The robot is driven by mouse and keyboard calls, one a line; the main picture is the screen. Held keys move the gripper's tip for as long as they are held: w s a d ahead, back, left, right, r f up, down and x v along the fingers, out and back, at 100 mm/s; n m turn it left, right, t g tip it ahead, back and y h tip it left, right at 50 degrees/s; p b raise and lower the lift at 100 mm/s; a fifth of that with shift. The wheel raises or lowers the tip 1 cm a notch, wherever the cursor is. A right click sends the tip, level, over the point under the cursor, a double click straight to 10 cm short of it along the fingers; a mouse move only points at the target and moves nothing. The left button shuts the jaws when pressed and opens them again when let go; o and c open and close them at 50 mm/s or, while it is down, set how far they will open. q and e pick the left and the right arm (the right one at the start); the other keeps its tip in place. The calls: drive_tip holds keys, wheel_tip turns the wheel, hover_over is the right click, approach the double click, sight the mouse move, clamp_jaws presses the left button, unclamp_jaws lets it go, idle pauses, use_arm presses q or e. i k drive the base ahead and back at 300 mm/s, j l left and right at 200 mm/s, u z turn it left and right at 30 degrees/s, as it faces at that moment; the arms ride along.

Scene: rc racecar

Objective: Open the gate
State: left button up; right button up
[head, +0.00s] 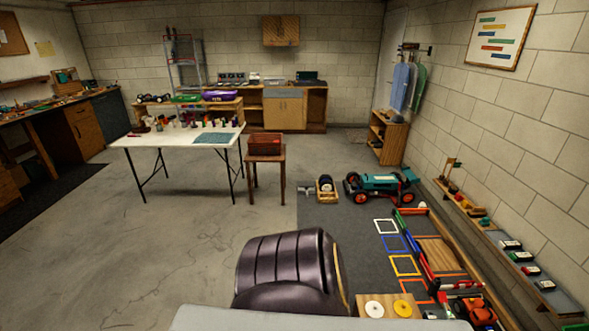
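At the right lies a low track area with wooden boards (440,254) and red and blue edging. A red bar (426,268) runs along its left side. I cannot tell which part of it is the gate, or whether that is open or shut. A teal racecar (388,182) with dark tyres and red hubs stands beyond the track. Red and black parts (474,306), perhaps another vehicle, sit at the track's near end. Neither of my grippers is in view.
A dark padded chair (288,262) stands close in front, left of a small wooden board (388,299) with two discs. Coloured square outlines (395,243) lie on the dark mat (345,226). A white table (165,148) stands farther back. The left floor is clear.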

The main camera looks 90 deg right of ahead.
sight(473, 285)
drive_tip(key=i+z, duration=0.3)
drive_tip(key=i+j+z, duration=0.1)
drive_tip(key=i+z, duration=2.3)
drive_tip(key=i, duration=0.3)
drive_tip(key=i+z, duration=0.3)
drive_tip(key=i, duration=0.45)
drive_tip(key=i+j+z, duration=0.3)
drive_tip(key=i, duration=0.45)
drive_tip(key=i+z, duration=1.55)
